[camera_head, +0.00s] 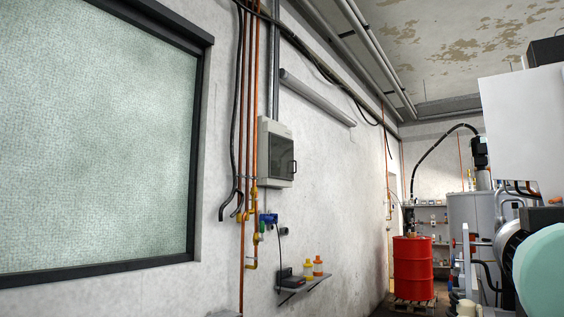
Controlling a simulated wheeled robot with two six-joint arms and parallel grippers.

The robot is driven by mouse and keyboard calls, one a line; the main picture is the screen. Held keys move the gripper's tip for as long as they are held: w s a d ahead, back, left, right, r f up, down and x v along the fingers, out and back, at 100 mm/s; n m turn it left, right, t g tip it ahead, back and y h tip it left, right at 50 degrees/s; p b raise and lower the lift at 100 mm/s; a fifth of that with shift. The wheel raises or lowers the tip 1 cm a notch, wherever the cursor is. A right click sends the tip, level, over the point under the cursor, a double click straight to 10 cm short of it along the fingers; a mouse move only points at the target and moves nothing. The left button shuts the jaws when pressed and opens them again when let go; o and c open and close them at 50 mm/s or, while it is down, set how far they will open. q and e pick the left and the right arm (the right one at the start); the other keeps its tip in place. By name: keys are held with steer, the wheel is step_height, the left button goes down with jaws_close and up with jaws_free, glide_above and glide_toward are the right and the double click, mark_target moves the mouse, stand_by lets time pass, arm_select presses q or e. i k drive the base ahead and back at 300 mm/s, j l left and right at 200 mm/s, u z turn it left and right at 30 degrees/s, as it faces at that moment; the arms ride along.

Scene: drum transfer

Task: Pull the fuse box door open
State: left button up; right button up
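The fuse box (266,154) is a light grey box mounted on the white wall, left of the middle in the head view. Its door (281,157) has a dark window with a grey frame and looks shut. A dark curved shape, perhaps the handle, shows at the window's right side. Neither of my grippers can be made out in this view, so I cannot tell how they stand relative to the box.
A framed window (95,150) fills the left. Copper pipes and dark cables run beside the fuse box. Below it a small shelf (305,284) holds bottles. A red drum (413,268) stands on a pallet further back. Machinery (472,225) crowds the right.

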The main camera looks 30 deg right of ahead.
mark_target(281, 149)
steer(key=i, duration=0.45)
steer(key=i+z, duration=0.2)
steer(key=i, duration=0.3)
steer(key=i+z, duration=0.25)
steer(key=i, duration=0.25)
steer(key=i+j+z, duration=0.2)
steer(key=i, duration=0.3)
steer(key=i+j+z, duration=0.2)
steer(key=i, duration=0.3)
steer(key=i+l+z, duration=0.3)
steer(key=i+z, duration=0.2)
steer(key=i, duration=0.45)
steer(key=i+z, duration=0.5)
steer(key=i, duration=0.5)
steer(key=i+u, duration=0.7)
steer(key=i, duration=0.2)
steer(key=i+l+u, duration=0.2)
steer(key=i+u, duration=0.15)
steer(key=i, duration=0.05)
